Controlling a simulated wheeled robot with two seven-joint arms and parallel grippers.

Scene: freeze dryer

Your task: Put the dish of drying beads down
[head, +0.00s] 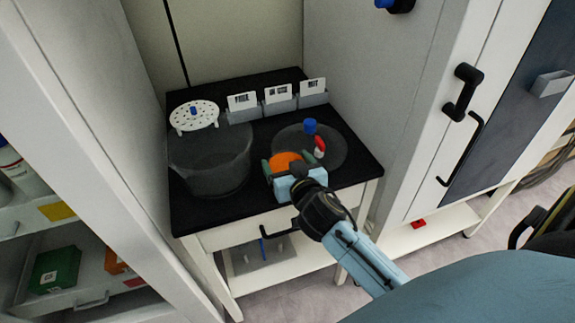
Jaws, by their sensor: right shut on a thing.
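The dish of drying beads shows as a round patch of orange beads (286,161) at the front of the black worktop. My right gripper (292,161) is shut on this dish, with one green-grey finger on either side of it. The palm hides the near side of the dish, so I cannot tell whether it touches the surface below. A clear, dark-looking glass bowl (209,165) stands open to the left of the dish. A round glass lid (335,158) with a blue knob lies just behind and right of the dish. My left gripper is out of view.
A white perforated plate (194,114) with a blue knob sits behind the bowl. Several grey holders with white cards (278,93) line the back. A small red-capped item (319,147) is by the lid. A white cabinet (365,110) walls the right side.

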